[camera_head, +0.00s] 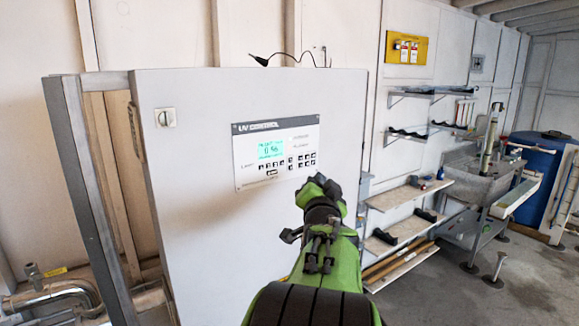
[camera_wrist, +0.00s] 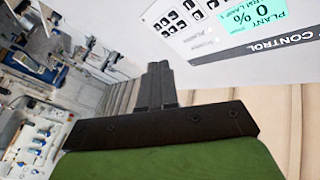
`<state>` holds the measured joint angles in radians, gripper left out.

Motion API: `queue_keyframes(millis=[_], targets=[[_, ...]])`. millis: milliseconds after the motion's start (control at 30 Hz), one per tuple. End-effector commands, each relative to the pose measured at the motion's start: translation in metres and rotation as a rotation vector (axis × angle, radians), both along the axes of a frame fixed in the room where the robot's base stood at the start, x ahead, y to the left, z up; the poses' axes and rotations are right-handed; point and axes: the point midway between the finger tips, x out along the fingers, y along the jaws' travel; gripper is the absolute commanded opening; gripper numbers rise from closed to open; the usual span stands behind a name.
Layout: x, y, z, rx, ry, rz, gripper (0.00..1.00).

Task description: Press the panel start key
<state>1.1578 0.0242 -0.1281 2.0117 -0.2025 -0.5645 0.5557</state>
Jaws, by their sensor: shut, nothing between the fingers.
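The UV control panel (camera_head: 276,152) is a light plate with a dark header, a lit cyan display (camera_head: 270,149) and rows of small dark keys (camera_head: 290,164). It sits on the front of a grey cabinet (camera_head: 200,220). In the wrist view the panel (camera_wrist: 215,25) shows rotated, with its display (camera_wrist: 250,14) at the top right. I cannot tell which key is the start key. My gripper (camera_head: 318,184) is shut and empty, just right of and below the panel's lower right corner. Its shut fingers (camera_wrist: 157,68) show in the wrist view, apart from the keys.
A rotary switch (camera_head: 165,117) is at the cabinet's upper left. Wall shelves (camera_head: 400,194), a sink (camera_head: 470,178) and a blue barrel (camera_head: 540,160) stand to the right. Metal pipes (camera_head: 60,295) lie at the lower left. Floor at the lower right is mostly clear.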

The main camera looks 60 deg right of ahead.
Motion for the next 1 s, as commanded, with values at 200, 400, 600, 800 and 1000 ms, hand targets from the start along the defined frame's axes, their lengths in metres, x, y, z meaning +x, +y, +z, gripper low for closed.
queue_keyframes(millis=[200,400,600,800,1000], targets=[[0.032,-0.015,0.005,0.003,0.001,0.005,0.00],[0.055,-0.026,0.002,-0.001,0.000,0.004,0.00],[0.065,-0.032,0.001,0.001,0.000,0.003,0.00],[0.065,-0.032,0.001,0.000,0.000,0.001,0.00],[0.065,-0.032,0.001,0.000,0.000,0.002,0.00]])
